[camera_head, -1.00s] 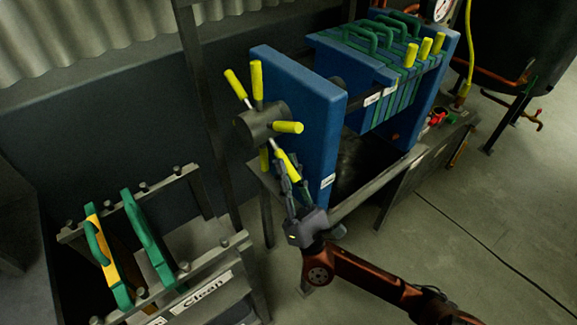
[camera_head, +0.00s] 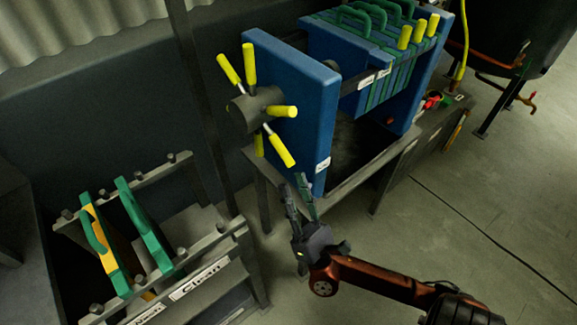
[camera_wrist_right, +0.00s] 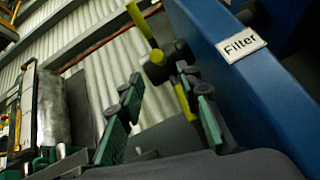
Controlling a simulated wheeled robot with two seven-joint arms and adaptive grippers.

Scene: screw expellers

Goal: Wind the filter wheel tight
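The filter wheel (camera_head: 256,110) is a dark hub with several yellow-handled spokes on the front of the blue filter press (camera_head: 292,100). One yellow handle (camera_head: 281,150) points down and right. My right gripper (camera_head: 299,184) is below that handle, apart from it, with its two fingers spread and nothing between them. In the right wrist view the open fingers (camera_wrist_right: 160,95) frame the wheel (camera_wrist_right: 164,60), which lies beyond them, and the blue plate with its "Filter" label (camera_wrist_right: 241,43) is at right. My left gripper is in neither view.
A rack (camera_head: 217,237) with green-handled plates (camera_head: 147,228), one partly yellow, stands at lower left. Green filter plates (camera_head: 385,75) sit in the press. A dark post (camera_head: 205,120) stands left of the wheel. Open floor (camera_head: 470,230) lies at right.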

